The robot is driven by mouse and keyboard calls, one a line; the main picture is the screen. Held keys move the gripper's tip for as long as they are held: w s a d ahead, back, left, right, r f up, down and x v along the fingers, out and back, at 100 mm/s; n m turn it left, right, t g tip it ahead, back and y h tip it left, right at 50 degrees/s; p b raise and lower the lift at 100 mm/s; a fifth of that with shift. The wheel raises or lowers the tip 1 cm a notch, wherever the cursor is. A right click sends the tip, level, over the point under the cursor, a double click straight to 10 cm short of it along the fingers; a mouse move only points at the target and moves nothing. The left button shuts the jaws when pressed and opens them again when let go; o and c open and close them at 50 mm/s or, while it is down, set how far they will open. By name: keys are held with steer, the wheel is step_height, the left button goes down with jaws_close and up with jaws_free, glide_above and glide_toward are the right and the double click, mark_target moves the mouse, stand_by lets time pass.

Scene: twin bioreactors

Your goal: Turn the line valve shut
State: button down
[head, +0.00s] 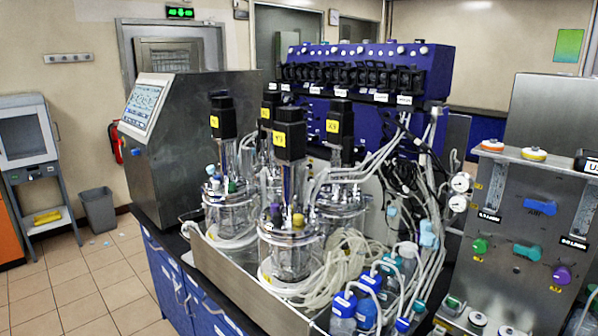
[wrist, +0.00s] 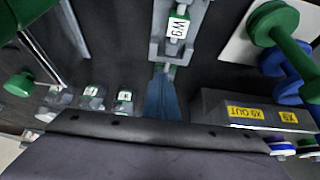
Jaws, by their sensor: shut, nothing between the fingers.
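Several coloured valve handles sit on the steel panel at the right of the head view: a blue handle (head: 540,206), a green handle (head: 479,245), a teal handle (head: 527,251) and a purple handle (head: 562,273). I cannot tell which is the line valve. In the wrist view, a green handle (wrist: 282,35) and a blue handle (wrist: 290,80) show at the right. Contact is unclear.
A grey box with yellow labels (wrist: 245,112) stands close to the right of my gripper. Small clear containers (wrist: 88,98) lie to its left. In the head view, glass bioreactors (head: 290,245), loose tubing (head: 345,265) and blue-capped bottles (head: 368,285) crowd the bench.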

steer(key=shift+w+a+b, duration=0.6)
steer(key=shift+w+a+r, duration=0.1)
steer(key=shift+w+a, duration=0.05)
steer(key=shift+w, duration=0.15)
stand_by(0.6)
steer(key=shift+a+b, duration=0.1)
steer(key=shift+b, duration=0.25)
steer(key=shift+s+a, duration=0.15)
steer(key=shift+a, duration=0.1)
steer(key=shift+r+p, duration=1.8)
steer(key=shift+r, duration=1.15)
